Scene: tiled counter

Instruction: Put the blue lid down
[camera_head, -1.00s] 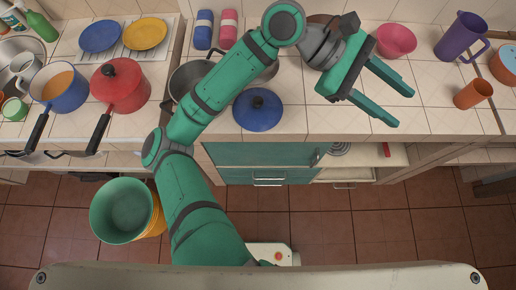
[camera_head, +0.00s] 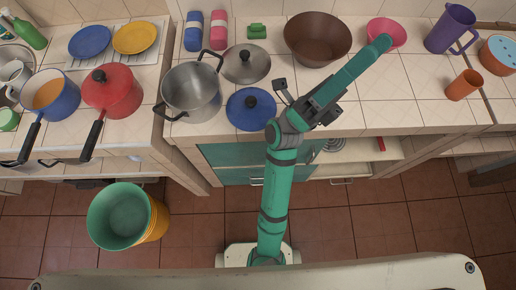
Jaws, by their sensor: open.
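The blue lid (camera_head: 251,108) lies flat on the tiled counter (camera_head: 400,95) near its front edge, with its black knob up. It is to the right of the open steel pot. My gripper (camera_head: 382,44) is to the right of the lid and apart from it, with its fingers pointing up and right towards the pink bowl. The gripper is seen nearly edge-on, so its fingers overlap; it is open, with nothing seen in it. My arm passes close by the lid's right edge in the picture.
The steel pot (camera_head: 192,92), a steel lid (camera_head: 246,64), a brown bowl (camera_head: 318,38) and the pink bowl (camera_head: 384,30) stand around. A purple jug (camera_head: 450,30) and an orange cup (camera_head: 463,85) are at right. Counter front right of my arm is clear.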

